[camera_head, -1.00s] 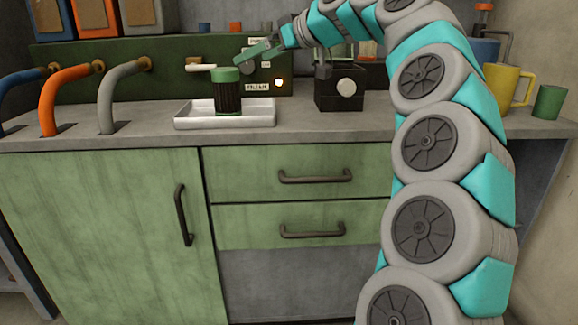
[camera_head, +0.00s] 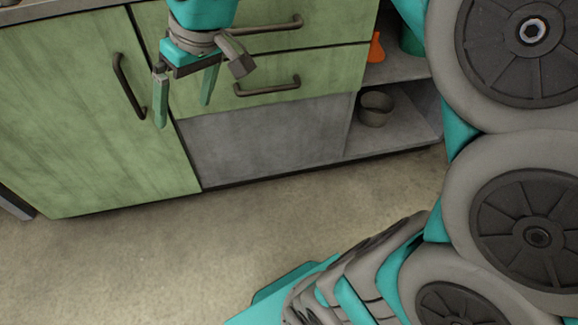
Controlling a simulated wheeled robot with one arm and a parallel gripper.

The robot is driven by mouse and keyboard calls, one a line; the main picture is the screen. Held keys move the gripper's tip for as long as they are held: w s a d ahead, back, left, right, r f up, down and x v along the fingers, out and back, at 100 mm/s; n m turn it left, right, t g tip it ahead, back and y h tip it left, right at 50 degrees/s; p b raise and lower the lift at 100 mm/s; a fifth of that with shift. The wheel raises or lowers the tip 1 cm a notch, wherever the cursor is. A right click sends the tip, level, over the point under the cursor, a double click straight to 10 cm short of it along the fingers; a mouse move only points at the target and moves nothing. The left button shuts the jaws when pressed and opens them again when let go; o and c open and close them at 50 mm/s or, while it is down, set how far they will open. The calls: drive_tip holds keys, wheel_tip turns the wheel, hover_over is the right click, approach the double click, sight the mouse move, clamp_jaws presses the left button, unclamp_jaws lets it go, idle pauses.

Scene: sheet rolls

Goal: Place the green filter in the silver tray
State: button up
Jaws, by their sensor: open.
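My gripper (camera_head: 183,112) hangs pointing down in front of the green cabinet, at the upper left of the view. Its two green fingers are apart and nothing shows between them. No green filter and no silver tray are in view now. Only a thin strip of the countertop (camera_head: 60,8) shows at the top left, with nothing identifiable as the task's objects on it.
The green cabinet door (camera_head: 90,130) and drawers with dark handles (camera_head: 267,86) stand behind my gripper. An open shelf (camera_head: 400,140) at the right holds a grey pot (camera_head: 375,108), an orange item (camera_head: 376,48) and a green item (camera_head: 411,40). The floor (camera_head: 130,265) is clear.

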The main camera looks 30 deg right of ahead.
drive_tip(key=s+d+f+m+g+h, duration=0.1)
drive_tip(key=s+d+f+m+g, duration=0.1)
drive_tip(key=s+f, duration=0.5)
drive_tip(key=s+d+f+m+g+h, duration=0.2)
drive_tip(key=s+d+f, duration=0.3)
drive_tip(key=s, duration=0.9)
wheel_tip(320, 180, down, 3)
drive_tip(key=shift+f+g, duration=0.1)
drive_tip(key=shift+g, duration=0.2)
